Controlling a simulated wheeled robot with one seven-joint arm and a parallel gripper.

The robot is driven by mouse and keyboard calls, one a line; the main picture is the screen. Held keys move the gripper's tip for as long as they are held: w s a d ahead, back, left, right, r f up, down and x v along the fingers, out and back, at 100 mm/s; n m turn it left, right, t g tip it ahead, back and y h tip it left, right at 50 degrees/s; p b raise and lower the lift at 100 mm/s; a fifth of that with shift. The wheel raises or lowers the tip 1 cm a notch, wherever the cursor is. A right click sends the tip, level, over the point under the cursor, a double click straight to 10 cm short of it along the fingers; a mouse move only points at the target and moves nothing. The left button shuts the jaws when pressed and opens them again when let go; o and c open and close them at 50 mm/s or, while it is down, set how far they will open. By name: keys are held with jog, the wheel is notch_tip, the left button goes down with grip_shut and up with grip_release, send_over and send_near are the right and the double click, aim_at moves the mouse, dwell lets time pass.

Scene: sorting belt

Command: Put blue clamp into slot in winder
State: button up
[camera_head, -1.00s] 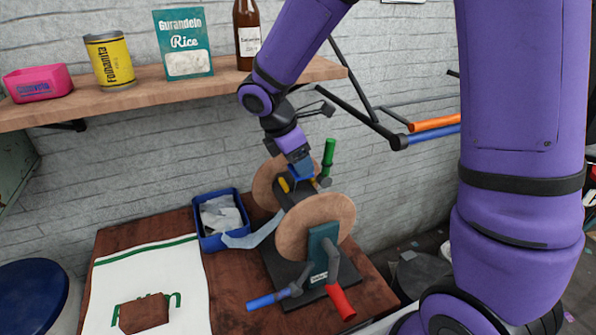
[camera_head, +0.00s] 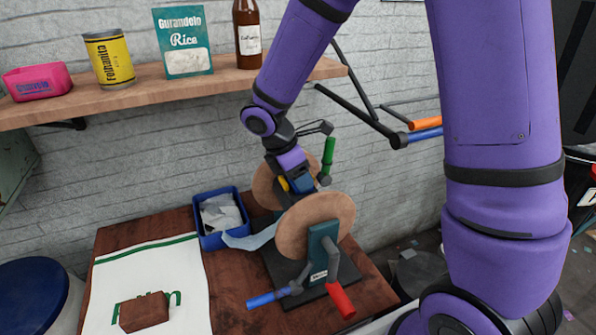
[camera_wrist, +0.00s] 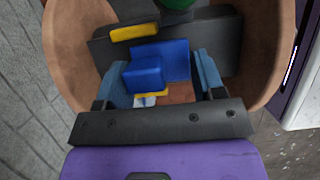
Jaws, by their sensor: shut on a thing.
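The winder (camera_head: 322,250) stands on the table, with two round wooden discs (camera_head: 310,222) and a dark body between them. My gripper (camera_head: 302,183) is low between the discs, pointing down. In the wrist view my gripper's two blue-grey fingers (camera_wrist: 161,78) are on either side of the blue clamp (camera_wrist: 145,74), and it is shut on it. The clamp is close to the winder's dark body (camera_wrist: 222,35). The slot is not clearly visible, and I cannot tell whether the clamp is in it. In the head view the clamp is mostly hidden by my gripper.
A yellow piece (camera_head: 284,184) and a green handle (camera_head: 328,152) are close beside my gripper. A blue bin (camera_head: 207,243) with pale scraps stands left of the winder. A white cloth (camera_head: 150,262) with a brown block (camera_head: 145,312) lies front left. A shelf (camera_head: 130,99) hangs above.

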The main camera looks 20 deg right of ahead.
jog(key=o, duration=0.9)
jog(key=shift+r, duration=0.55)
jog(key=v, duration=1.2)
jog(key=s+d+r+m+t+y, duration=0.1)
jog(key=s+d+r+m, duration=0.2)
jog(key=s+m, duration=0.3)
jog(key=s+d+r+m+t+y, duration=0.2)
jog(key=s+d+r+m, duration=0.1)
jog(key=s+m, duration=0.3)
jog(key=s+d+r+m+t+y, duration=0.1)
jog(key=s+d+m, duration=0.4)
jog(key=s, duration=0.5)
jog(key=shift+d+r+m+t+y, duration=0.3)
jog(key=shift+r+m+t, duration=0.3)
jog(key=shift+r, duration=0.75)
